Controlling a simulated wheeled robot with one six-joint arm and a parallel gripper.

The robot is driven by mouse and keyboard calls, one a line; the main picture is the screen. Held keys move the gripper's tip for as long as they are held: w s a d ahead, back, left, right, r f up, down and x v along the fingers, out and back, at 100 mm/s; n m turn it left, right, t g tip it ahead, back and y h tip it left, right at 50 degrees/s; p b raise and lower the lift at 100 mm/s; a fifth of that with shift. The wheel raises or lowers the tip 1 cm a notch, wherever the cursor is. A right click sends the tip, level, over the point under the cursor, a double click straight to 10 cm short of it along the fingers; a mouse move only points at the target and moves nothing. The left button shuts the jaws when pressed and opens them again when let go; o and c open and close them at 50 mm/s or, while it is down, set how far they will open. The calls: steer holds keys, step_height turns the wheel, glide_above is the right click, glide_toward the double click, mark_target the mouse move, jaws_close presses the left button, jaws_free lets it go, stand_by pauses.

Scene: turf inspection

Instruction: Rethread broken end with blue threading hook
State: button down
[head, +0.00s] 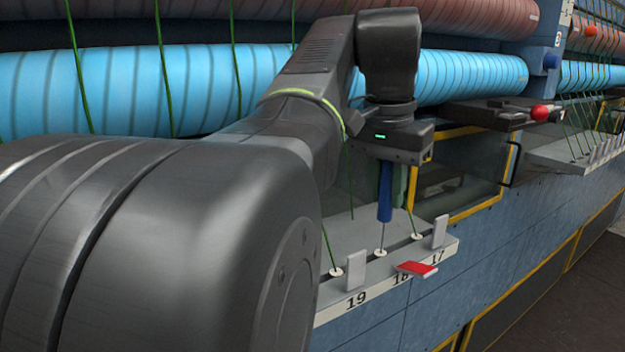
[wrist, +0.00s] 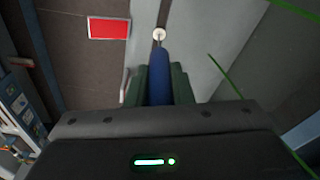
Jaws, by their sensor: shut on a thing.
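My gripper (head: 392,188) is shut on the blue handle of the threading hook (head: 385,193), which points down, nearly upright. Green finger pads flank the handle in the wrist view (wrist: 160,90). The hook's thin shaft reaches the middle white eyelet (head: 380,253) above label 18; whether its tip is inside the hole I cannot tell. The same eyelet shows ahead of the handle in the wrist view (wrist: 159,34). A red tab (head: 416,269) sticks out at position 18. A green thread (wrist: 226,75) has a visible end in the wrist view, to the right of the hook.
Eyelets 19 (head: 336,271) and 17 (head: 417,237) flank the middle one, with upright white tabs (head: 355,268) near them on the grey ledge (head: 366,232). Blue yarn rolls (head: 480,78) run behind. A red knob (head: 539,113) is at right.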

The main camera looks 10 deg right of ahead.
mark_target(390, 165)
steer(key=shift+r+p, duration=1.15)
steer(key=shift+r, duration=1.75)
